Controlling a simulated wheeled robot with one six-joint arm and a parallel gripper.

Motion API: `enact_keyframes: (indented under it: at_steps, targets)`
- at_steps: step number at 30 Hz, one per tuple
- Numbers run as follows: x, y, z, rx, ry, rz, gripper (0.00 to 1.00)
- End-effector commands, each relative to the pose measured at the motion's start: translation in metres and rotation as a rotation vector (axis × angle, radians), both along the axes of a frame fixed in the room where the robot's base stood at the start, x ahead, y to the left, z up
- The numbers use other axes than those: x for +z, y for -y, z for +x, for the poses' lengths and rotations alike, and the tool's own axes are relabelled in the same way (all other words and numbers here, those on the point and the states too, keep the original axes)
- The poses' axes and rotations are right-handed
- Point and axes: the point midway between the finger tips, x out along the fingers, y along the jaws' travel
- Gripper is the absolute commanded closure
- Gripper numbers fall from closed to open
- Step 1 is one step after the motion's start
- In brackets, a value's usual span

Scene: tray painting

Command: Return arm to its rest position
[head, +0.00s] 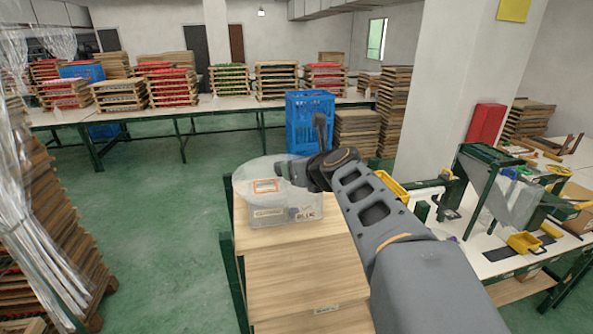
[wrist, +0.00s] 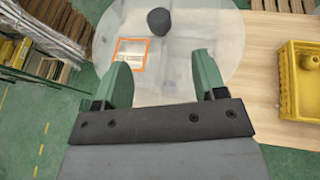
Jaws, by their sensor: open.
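My gripper (wrist: 162,65) is open in the wrist view, with its two green fingers wide apart and nothing between them. It is over a round translucent lid (wrist: 222,45) with a dark knob (wrist: 158,22) and an orange-edged label (wrist: 131,54). I cannot tell the height of the fingers above the lid. In the head view my arm reaches forward over the wooden table, and its dark wrist part is beside the clear container (head: 268,212) under the lid (head: 247,178). The fingers cannot be made out there.
The wooden table (head: 300,285) is bare in front of the container. A yellow crate (wrist: 303,90) stands to the right, partly behind my arm in the head view. A blue crate (head: 305,118) is behind. A white workbench (head: 480,262) is at right, and stacked wooden frames with plastic sheeting (head: 25,220) at left.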

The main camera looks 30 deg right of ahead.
Motion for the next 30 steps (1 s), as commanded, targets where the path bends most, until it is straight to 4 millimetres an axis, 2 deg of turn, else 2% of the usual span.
enact_keyframes:
  at_steps: [23,26,30]
  targets:
    - [0.003,-0.006,-0.004,0.02,-0.004,-0.014,0.35]
    - [-0.006,-0.015,-0.008,0.082,-0.027,-0.107,0.35]
    - [-0.037,-0.044,-0.023,0.318,-0.099,-0.434,0.35]
